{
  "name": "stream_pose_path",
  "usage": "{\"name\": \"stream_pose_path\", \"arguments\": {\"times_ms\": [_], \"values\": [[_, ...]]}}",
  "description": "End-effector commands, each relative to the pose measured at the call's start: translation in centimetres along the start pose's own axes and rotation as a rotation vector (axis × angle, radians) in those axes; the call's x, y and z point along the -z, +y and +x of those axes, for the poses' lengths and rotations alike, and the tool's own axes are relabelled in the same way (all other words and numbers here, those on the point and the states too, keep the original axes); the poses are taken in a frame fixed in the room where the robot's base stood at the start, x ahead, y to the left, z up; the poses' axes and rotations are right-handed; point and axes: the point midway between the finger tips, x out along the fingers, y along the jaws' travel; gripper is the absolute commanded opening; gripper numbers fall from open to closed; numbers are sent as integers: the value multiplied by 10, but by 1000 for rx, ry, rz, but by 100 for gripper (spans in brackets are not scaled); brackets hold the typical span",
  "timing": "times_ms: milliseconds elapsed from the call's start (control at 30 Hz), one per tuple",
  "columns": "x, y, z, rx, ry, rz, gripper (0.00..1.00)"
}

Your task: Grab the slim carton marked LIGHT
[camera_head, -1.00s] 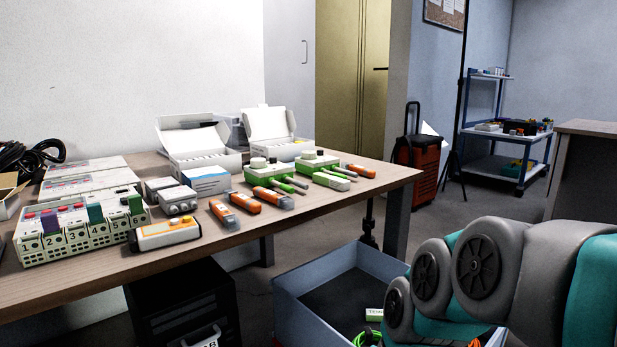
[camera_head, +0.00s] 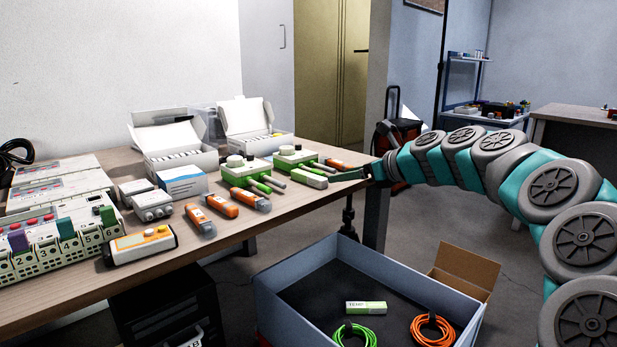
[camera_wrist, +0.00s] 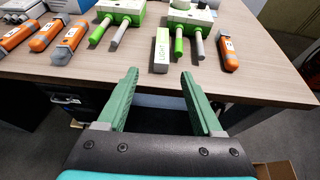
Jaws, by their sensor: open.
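The slim carton marked LIGHT (camera_wrist: 161,48) is white and pale green. It lies on the wooden table (camera_wrist: 255,82) near its edge, with its near end toward my gripper in the wrist view. In the head view the carton (camera_head: 311,178) lies in front of a green and white device. My gripper (camera_wrist: 159,74) is open and empty, with its green fingers pointing at the carton. The carton is centred between the fingers' lines, its near end about level with the fingertips in the picture. In the head view my gripper (camera_head: 347,176) is at the table's right end.
Green-and-white devices with probes (camera_head: 294,157) stand just behind the carton. An orange probe (camera_wrist: 229,54) lies to its right. Several orange sensors lie to the left. A blue-grey bin (camera_head: 270,308) below holds another slim carton (camera_head: 366,307) and coiled green and orange cables.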

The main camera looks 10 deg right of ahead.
Motion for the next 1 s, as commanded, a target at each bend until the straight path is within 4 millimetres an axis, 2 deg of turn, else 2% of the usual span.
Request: {"name": "stream_pose_path", "arguments": {"times_ms": [600, 933, 1000], "values": [[7, -4, 71, 0, 1, 3, 68], [7, -4, 76, 0, 1, 3, 68], [7, -4, 76, -1, 1, 3, 60]]}}
